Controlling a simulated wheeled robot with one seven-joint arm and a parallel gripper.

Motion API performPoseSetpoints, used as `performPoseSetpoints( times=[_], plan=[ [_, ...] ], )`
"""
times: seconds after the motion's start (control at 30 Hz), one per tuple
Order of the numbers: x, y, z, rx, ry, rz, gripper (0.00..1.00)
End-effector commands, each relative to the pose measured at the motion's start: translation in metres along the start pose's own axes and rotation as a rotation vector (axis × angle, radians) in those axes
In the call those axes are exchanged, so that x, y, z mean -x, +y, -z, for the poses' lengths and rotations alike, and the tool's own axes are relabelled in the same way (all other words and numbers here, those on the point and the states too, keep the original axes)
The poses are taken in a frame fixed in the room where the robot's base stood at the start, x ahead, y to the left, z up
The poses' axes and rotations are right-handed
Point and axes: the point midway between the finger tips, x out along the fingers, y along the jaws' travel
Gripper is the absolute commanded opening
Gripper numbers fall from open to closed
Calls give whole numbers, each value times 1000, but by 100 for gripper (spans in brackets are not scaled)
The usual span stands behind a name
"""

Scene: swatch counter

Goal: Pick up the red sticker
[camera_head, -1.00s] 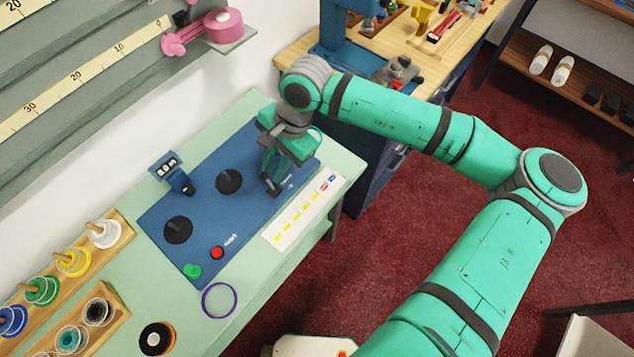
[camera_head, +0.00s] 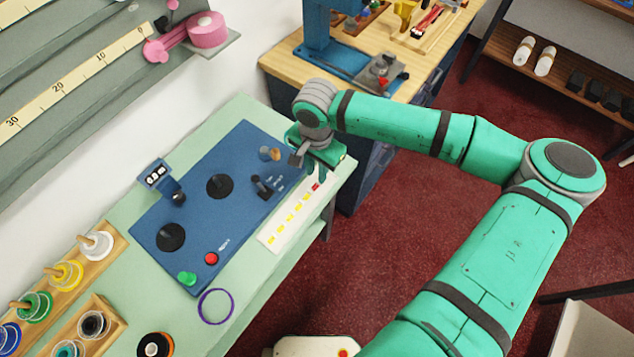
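A white sticker sheet (camera_head: 272,240) lies along the front edge of the green counter, beside the blue panel. It carries a row of several yellow stickers (camera_head: 290,217) and a red sticker (camera_head: 316,186) near its far end. My gripper (camera_head: 317,174) is over the far end of the sheet, very close to the red sticker. It hides the sheet's far corner, and no blue sticker shows there. The fingertips are small and partly covered by the hand, so I cannot tell whether they are open or touching the sheet.
The blue panel (camera_head: 195,215) holds black discs, a small black lever (camera_head: 262,187), a red button (camera_head: 211,258) and a green button (camera_head: 187,278). A purple ring (camera_head: 216,305) lies near the front edge. Spool racks stand at lower left. A wooden bench (camera_head: 290,66) stands behind.

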Motion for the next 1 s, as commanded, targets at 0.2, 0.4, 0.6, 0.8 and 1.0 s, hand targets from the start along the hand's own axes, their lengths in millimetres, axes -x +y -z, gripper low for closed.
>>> performPoseSetpoints(
  times=[0.2,0.4,0.6,0.8,1.0],
  plan=[
    [-31,2,1,-1,-3,0,21],
    [-42,2,2,-1,-1,0,21],
    [-42,2,2,-1,0,0,16],
    [-41,2,2,-1,-1,0,0],
    [-41,2,2,-1,-1,0,0]
  ],
)
